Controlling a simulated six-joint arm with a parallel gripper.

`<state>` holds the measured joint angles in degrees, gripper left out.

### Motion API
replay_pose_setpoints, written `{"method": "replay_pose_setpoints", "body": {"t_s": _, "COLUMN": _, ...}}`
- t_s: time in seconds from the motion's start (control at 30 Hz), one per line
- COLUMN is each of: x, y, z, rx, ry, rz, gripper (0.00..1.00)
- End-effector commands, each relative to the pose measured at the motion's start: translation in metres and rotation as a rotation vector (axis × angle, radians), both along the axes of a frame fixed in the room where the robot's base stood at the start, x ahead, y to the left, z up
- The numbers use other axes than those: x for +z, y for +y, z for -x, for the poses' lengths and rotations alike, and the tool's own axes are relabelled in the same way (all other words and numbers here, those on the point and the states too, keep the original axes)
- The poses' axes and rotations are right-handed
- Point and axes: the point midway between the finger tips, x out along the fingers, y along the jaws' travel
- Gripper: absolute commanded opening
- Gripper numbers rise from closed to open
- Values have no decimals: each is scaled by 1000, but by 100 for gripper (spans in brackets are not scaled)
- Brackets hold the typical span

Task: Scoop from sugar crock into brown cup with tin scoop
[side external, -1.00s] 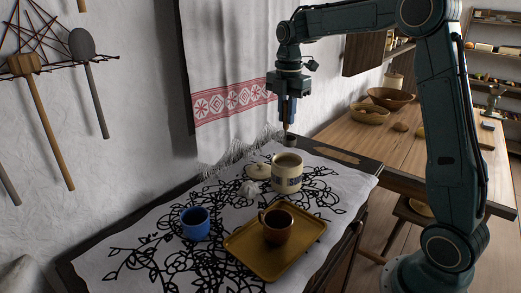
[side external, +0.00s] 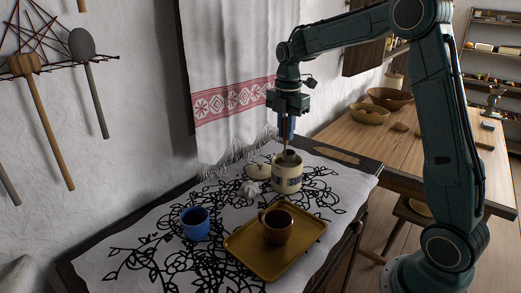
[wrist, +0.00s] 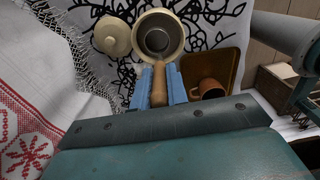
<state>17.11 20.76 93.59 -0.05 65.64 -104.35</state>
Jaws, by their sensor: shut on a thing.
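The cream sugar crock (side external: 287,178) stands on the patterned cloth with its mouth open. The brown cup (side external: 277,226) stands upright on the yellow tray, and it also shows in the wrist view (wrist: 210,88). My gripper (side external: 286,137) is above the crock, pointing down. In the wrist view its blue fingers (wrist: 159,88) are shut on the wooden handle (wrist: 158,80) of the tin scoop. The scoop's bowl (wrist: 157,40) is at the crock's mouth; I cannot tell how deep it is or whether it holds sugar.
The crock's lid (side external: 258,171) lies left of the crock, with a small white crumpled thing (side external: 250,189) near it. A blue cup (side external: 195,223) stands left of the yellow tray (side external: 262,267). A fringed towel (side external: 228,90) hangs behind. The cloth at front left is free.

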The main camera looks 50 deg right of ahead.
Motion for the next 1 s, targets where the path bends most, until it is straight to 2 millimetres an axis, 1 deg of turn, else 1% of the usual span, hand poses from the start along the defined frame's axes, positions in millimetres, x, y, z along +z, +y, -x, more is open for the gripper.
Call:
{"method": "replay_pose_setpoints", "body": {"t_s": 0.7, "x": -44, "y": 0, "z": 0, "rx": 0, "ry": 2, "rz": 0, "gripper": 0}}
{"method": "replay_pose_setpoints", "body": {"t_s": 1.0, "x": -51, "y": 0, "z": 0, "rx": 0, "ry": 0, "rz": 0, "gripper": 0}}
